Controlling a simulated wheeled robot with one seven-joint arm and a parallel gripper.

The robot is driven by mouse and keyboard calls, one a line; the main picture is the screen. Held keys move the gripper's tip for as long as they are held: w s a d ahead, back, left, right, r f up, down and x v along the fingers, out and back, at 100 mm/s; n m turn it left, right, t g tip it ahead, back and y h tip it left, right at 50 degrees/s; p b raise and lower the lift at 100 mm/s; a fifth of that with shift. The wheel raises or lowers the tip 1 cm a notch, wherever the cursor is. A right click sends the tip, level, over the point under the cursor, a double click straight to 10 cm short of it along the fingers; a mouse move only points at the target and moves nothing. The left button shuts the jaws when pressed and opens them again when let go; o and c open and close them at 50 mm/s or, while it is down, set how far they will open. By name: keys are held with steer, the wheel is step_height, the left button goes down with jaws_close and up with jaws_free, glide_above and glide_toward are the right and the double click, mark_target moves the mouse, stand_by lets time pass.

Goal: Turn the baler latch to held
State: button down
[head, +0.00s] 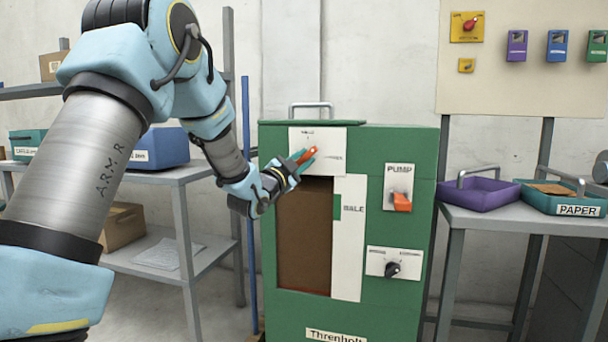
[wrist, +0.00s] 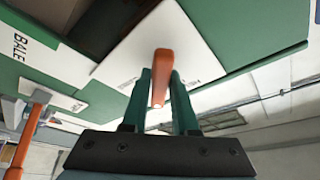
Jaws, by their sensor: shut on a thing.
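The green baler (head: 345,312) stands in the middle of the head view. Its latch (head: 308,154) is an orange-red lever on a white plate (head: 331,139) at the upper front. In the head view the lever slants up to the right, between the plate's upper mark and its right mark; the small lettering is hard to read. My gripper (head: 297,163) reaches in from the left and is shut on the lever. In the wrist view the lever (wrist: 160,75) sits between the two teal fingers of my gripper (wrist: 160,92).
A pump switch (head: 402,202) and a black knob (head: 392,269) are on the baler's right front. A grey shelf (head: 176,172) with bins stands left. A table with a purple tray (head: 480,195) and a teal paper tray (head: 562,204) stands right.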

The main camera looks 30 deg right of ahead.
steer(key=n+t+b, duration=0.1)
steer(key=n, duration=0.1)
steer(key=n+t+b, duration=0.1)
steer(key=n+b, duration=0.1)
steer(key=n+t+b, duration=0.1)
steer(key=n, duration=0.1)
steer(key=shift+f+y, duration=0.3)
steer(key=shift+y, duration=0.1)
steer(key=n+t+y+b, duration=0.1)
steer(key=n, duration=0.2)
steer(key=n+t+y+b, duration=0.1)
steer(key=n+b, duration=0.1)
steer(key=n, duration=0.2)
steer(key=shift+r+t+b, duration=0.15)
steer(key=shift+t+b, duration=0.15)
steer(key=shift+t, duration=0.1)
steer(key=shift+n, duration=0.3)
steer(key=c, duration=0.8)
jaws_free()
steer(key=shift+r, duration=0.1)
steer(key=shift+o, duration=0.2)
steer(key=v, duration=1.1)
steer(key=shift+d, duration=0.1)
